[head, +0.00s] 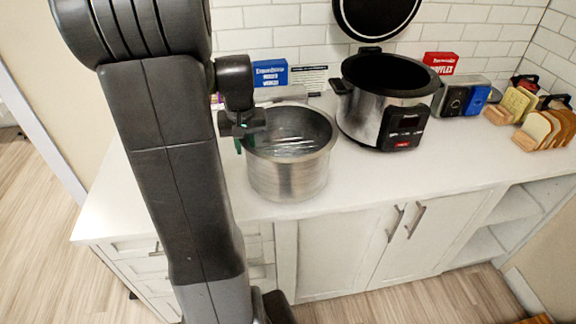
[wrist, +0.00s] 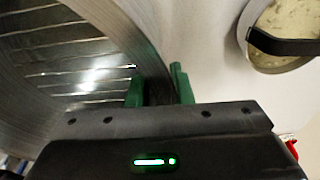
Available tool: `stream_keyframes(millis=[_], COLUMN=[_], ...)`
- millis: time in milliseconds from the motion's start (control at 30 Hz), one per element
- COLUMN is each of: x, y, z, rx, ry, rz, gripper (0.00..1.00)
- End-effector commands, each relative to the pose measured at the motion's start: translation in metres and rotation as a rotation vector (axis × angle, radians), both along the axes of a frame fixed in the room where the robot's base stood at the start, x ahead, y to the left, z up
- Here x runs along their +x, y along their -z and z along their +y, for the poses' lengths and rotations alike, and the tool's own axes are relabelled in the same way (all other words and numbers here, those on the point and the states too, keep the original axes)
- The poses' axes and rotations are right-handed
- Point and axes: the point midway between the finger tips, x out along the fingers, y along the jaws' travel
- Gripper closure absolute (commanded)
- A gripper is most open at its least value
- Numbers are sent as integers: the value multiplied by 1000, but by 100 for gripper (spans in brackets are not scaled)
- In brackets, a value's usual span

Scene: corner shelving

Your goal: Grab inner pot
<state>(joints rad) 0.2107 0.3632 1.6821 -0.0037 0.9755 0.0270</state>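The inner pot (head: 290,175) is a round, open, brushed-metal pot standing upright near the front of the white counter. Its ridged, shiny inside wall (wrist: 60,62) fills the left of the wrist view. My gripper (head: 243,142) points at the pot's left rim in the head view; it also shows in the wrist view (wrist: 160,90). One green finger is on the inner side of the wall and the other on the outer side, with the wall between them. Whether both fingers press on the wall is not clear. My arm covers the counter left of the pot.
A silver and black cooker (head: 365,118) with its lid (head: 376,12) raised stands right of the pot. A blue box (head: 270,73) and a red box (head: 440,62) are behind. Toast racks (head: 545,125) are far right. A round metal-rimmed object (wrist: 280,35) shows in the wrist view.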

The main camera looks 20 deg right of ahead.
Motion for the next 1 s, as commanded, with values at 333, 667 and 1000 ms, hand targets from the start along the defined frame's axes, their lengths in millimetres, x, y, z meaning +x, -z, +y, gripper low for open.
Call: stream_keyframes(millis=[333,667,1000], x=[0,0,0], y=[0,-1,-1], z=[0,0,0], rx=[0,0,0], ry=[0,0,0], rz=[0,0,0], gripper=[100,100,100])
